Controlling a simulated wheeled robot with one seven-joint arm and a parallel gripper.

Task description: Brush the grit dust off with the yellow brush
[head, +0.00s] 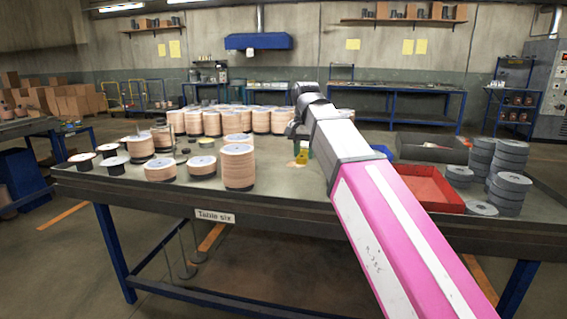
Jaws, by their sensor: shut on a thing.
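The yellow brush (301,156) shows as a small yellow shape just left of my forearm, low over the middle of the table. My gripper (303,145) points down there, shut on the brush. My wrist and arm hide much of the gripper and part of the brush. I cannot tell whether the bristles touch the table (285,193). Grit dust is too small to make out at this distance.
Stacks of tan discs (238,166) stand left of the brush, with more behind. Bare tabletop lies in the front middle.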

